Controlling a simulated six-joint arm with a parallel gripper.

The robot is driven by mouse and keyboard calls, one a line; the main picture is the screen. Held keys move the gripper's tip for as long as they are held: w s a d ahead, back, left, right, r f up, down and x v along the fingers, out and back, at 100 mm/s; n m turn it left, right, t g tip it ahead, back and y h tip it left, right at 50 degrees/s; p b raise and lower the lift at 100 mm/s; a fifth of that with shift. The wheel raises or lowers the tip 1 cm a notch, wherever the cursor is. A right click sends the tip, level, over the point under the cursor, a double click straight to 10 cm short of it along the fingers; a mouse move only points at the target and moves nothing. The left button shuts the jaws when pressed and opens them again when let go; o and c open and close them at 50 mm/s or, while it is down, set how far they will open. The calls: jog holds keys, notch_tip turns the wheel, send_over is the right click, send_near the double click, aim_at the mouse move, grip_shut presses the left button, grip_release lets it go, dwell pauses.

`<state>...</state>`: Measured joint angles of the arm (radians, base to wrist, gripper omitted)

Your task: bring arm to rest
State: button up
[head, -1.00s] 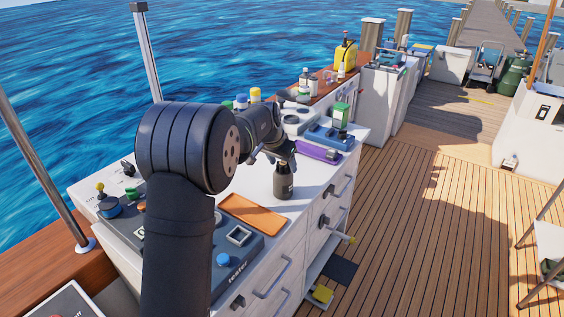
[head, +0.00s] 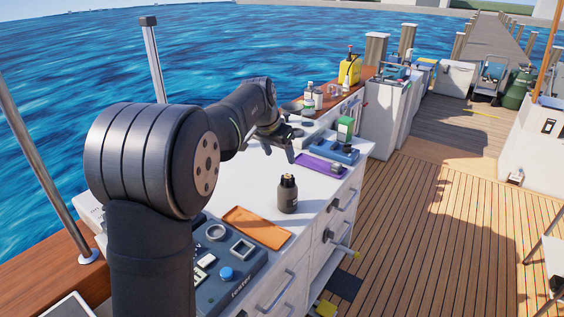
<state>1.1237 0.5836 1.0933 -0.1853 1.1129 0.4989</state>
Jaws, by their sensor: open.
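My gripper (head: 279,150) is open and empty in the head view. It hangs above the white counter, behind and a little left of a dark cylindrical bottle-like part (head: 288,195). That part stands upright on the white counter (head: 258,195), apart from my gripper. My forearm reaches across the counter from the left and hides part of its back side.
An orange mat (head: 256,227) and a grey tester box (head: 230,270) lie at the near end. A purple tray (head: 318,165), a blue holder (head: 332,147) and a green-topped container (head: 345,128) sit further back. Bottles (head: 309,96) stand behind. The wooden deck to the right is open.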

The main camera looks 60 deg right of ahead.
aim_at(288, 176)
jog(key=shift+a+r, duration=0.15)
jog(key=shift+r, duration=0.15)
jog(key=x, duration=1.1)
jog(key=shift+f, duration=0.4)
jog(key=shift+d+r, duration=0.15)
jog(key=shift+d, duration=0.1)
jog(key=shift+a+r, duration=0.1)
jog(key=shift+r, duration=1.55)
jog(key=shift+f, duration=0.1)
